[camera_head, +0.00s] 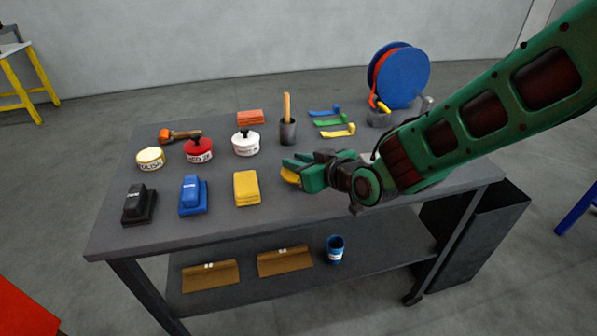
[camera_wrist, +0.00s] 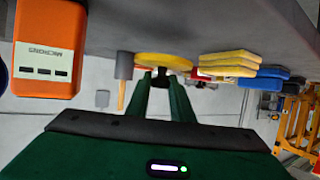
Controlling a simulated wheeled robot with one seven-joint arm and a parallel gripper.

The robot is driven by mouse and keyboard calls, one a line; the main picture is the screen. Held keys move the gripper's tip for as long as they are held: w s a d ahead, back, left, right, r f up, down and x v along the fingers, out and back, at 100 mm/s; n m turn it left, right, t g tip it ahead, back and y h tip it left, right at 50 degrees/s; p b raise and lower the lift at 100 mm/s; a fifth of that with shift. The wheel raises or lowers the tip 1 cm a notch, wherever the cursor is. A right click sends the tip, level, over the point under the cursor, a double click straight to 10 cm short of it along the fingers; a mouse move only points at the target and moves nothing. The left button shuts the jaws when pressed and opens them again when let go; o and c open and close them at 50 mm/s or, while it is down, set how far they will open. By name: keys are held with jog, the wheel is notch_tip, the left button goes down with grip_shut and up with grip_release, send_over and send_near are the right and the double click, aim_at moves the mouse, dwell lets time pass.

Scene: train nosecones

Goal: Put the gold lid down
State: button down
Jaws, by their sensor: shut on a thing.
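My gripper (camera_head: 300,176) is at the right-middle of the table, fingers pointing left. It is shut on the gold lid (camera_head: 290,176), a yellow disc partly hidden by the fingers. In the wrist view the lid (camera_wrist: 163,59) shows as a wide yellow disc beyond the fingertips (camera_wrist: 160,78), with a dark knob between them. Whether the lid touches the table I cannot tell. The gold tin (camera_head: 150,159), with a yellow top and white label, stands lidless at the left of the table.
A red pot (camera_head: 199,152) and a white pot (camera_head: 246,145), both with knobbed lids, stand beside the tin. Yellow (camera_head: 246,189), blue (camera_head: 193,197) and black (camera_head: 138,206) blocks line the front. Bare tabletop (camera_head: 285,215) lies in front.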

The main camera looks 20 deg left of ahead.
jog(key=shift+f, duration=1.7)
jog(key=shift+f, duration=0.1)
jog(key=c, duration=1.6)
grip_release()
jog(key=shift+o, duration=0.2)
jog(key=shift+s+d+r, duration=0.1)
jog(key=shift+d+r, duration=0.1)
jog(key=shift+r, duration=0.05)
jog(key=v, duration=1.1)
jog(key=shift+s+d+r, duration=0.1)
jog(key=shift+s+d, duration=0.05)
jog(key=shift+d, duration=0.05)
